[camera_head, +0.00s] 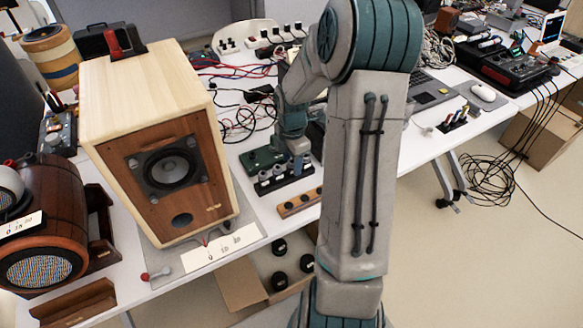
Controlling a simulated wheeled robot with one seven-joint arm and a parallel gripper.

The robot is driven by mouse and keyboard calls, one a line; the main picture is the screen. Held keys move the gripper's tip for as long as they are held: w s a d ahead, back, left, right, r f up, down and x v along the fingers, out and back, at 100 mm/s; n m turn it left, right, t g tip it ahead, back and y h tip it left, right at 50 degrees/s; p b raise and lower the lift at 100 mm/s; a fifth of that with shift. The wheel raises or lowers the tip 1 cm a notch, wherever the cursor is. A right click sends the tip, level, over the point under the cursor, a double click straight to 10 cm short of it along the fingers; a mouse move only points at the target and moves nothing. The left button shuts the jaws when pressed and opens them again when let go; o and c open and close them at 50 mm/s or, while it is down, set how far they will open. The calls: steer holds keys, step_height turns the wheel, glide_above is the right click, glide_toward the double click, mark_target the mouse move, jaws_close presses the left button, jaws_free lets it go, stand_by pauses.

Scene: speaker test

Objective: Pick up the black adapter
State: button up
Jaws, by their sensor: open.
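A small black block that looks like the black adapter (260,92) lies on the white table among the cables, behind the wooden speaker and left of my arm. It is small in the picture, so I cannot be sure of its identity. My gripper (275,163) is at the end of my grey and teal arm, low over the table to the right of the speaker. It is open, and I see nothing held in it. It is nearer the front than the black block and apart from it. Its fingertips are hard to make out against the dark items there.
The wooden speaker (170,165) stands tall at left. A black holder with several round pieces (285,180) and a wooden strip (300,202) lie near my gripper. Red and black cables (235,122) clutter the table. A power strip (275,38) is at the back, a laptop (432,88) at right.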

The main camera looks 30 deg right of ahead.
step_height(320, 180, down, 2)
steer(key=shift+f, duration=0.1)
jaws_close()
step_height(320, 180, up, 10)
steer(key=shift+p, duration=0.4)
stand_by(0.5)
